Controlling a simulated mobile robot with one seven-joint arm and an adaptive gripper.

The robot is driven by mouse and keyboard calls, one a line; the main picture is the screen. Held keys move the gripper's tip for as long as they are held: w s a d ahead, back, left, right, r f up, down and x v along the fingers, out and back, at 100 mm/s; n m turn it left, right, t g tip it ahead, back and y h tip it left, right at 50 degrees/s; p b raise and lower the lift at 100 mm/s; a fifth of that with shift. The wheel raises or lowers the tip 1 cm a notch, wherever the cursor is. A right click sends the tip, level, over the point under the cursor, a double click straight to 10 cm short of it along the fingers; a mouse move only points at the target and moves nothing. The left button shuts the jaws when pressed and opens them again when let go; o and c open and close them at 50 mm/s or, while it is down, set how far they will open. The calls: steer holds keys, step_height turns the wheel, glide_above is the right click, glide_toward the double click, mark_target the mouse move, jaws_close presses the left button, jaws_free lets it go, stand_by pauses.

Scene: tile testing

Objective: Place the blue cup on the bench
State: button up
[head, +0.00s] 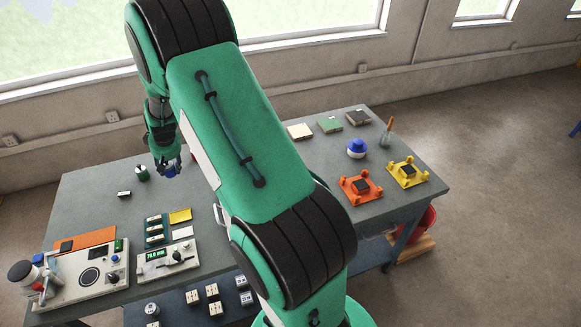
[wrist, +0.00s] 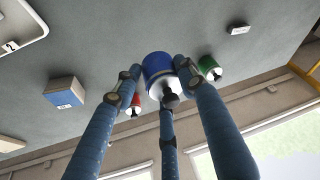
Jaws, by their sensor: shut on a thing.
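My gripper (head: 168,166) is over the left back part of the grey bench (head: 90,190). Its fingers are closed around the blue cup (head: 172,171), which also shows between the fingers in the wrist view (wrist: 157,65). The cup has a blue body and a pale metallic end. I cannot tell whether it touches the bench or hangs just above it. A green cup (head: 142,173) stands beside it, seen also in the wrist view (wrist: 208,65). A red cup (wrist: 134,104) is partly hidden by a finger.
A small dark-topped block (head: 124,194) lies near the green cup. Yellow (head: 180,216) and white tiles, a display unit (head: 168,261) and a white instrument (head: 88,278) fill the front left. Orange (head: 360,188) and yellow (head: 408,174) fixtures stand right. My arm hides the bench's middle.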

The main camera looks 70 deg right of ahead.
steer(key=s+d+m, duration=0.1)
steer(key=s+d, duration=0.6)
steer(key=shift+s+h, duration=0.2)
steer(key=shift+h, duration=0.1)
steer(key=shift+a+f, duration=0.1)
steer(key=shift+f, duration=0.1)
steer(key=shift+f+b, duration=0.6)
steer(key=shift+f, duration=1.8)
steer(key=shift+f+b, duration=0.45)
steer(key=shift+f, duration=2.05)
steer(key=shift+f, duration=0.1)
steer(key=o, duration=1.3)
